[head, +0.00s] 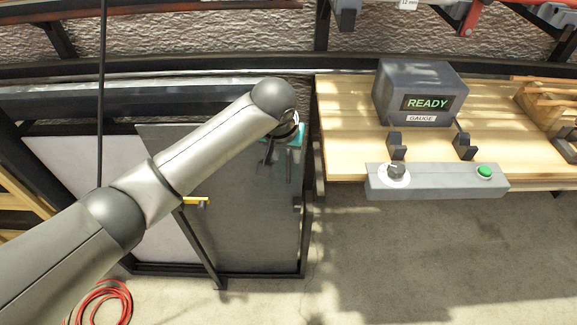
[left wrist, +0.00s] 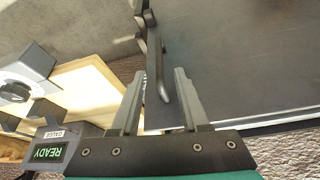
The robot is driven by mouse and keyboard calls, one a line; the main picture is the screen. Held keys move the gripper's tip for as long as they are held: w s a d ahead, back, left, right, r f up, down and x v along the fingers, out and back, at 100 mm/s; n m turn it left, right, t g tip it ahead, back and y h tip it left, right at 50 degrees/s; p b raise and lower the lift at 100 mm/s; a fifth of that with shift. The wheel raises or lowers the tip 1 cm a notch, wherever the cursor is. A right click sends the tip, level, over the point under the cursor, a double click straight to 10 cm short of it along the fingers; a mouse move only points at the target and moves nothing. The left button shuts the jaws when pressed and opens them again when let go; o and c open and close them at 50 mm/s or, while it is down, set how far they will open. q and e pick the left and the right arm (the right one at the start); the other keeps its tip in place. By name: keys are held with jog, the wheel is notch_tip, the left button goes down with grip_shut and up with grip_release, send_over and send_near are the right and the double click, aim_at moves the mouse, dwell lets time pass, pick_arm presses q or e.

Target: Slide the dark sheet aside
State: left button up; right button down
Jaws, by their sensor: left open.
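The dark sheet (head: 240,220) is a large grey-black panel standing in a black rack below and left of the bench, in front of a pale sheet. It fills the right of the left wrist view (left wrist: 240,60). My left gripper (head: 277,163) is over the sheet's upper right part, partly hidden by my own wrist. In the left wrist view the gripper (left wrist: 160,76) is open, its two fingers on either side of a dark bar-like handle (left wrist: 155,62) by the sheet's edge. Whether they touch it I cannot tell. My right gripper is not in view.
The pale sheet (head: 110,190) shows at the left of the rack. A wooden bench (head: 350,125) to the right carries a gauge box (head: 422,95) reading READY and a control bar (head: 435,182) with a knob and green button. Red cable (head: 105,300) lies on the floor.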

aim_at(287, 162)
pick_arm(q)
jog(key=b+x, duration=0.1)
jog(key=x, duration=0.5)
jog(key=shift+w+d+f+b, duration=0.1)
jog(key=shift+w+f+b, duration=0.1)
jog(key=shift+b, duration=0.2)
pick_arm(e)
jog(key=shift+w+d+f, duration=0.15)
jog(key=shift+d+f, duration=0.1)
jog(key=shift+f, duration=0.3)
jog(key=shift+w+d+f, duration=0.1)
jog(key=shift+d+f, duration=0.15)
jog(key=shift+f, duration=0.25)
pick_arm(q)
grip_shut()
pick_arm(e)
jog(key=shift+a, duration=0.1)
